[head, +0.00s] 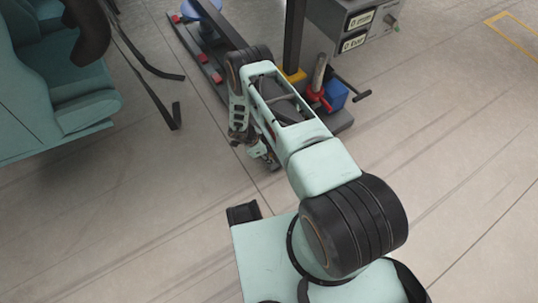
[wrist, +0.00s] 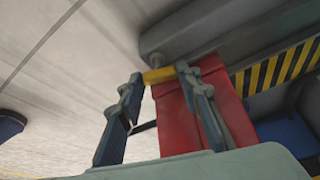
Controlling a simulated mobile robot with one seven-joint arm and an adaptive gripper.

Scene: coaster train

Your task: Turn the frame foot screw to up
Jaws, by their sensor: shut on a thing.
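In the wrist view, the two fingers of my gripper (wrist: 158,77) close from both sides on a small yellow piece (wrist: 159,75), which I take to be the frame foot screw. A short metal stud (wrist: 156,60) shows right above it, against the grey frame beam (wrist: 215,28). The yellow piece lies across between the fingertips. In the head view, my gripper (head: 268,160) is low beside the dark frame's base (head: 338,122), and my own arm hides the screw. I cannot read any up or down setting.
A red block (wrist: 182,125) stands close behind the fingers in the wrist view, with a black-and-yellow striped edge (wrist: 280,70) at right.

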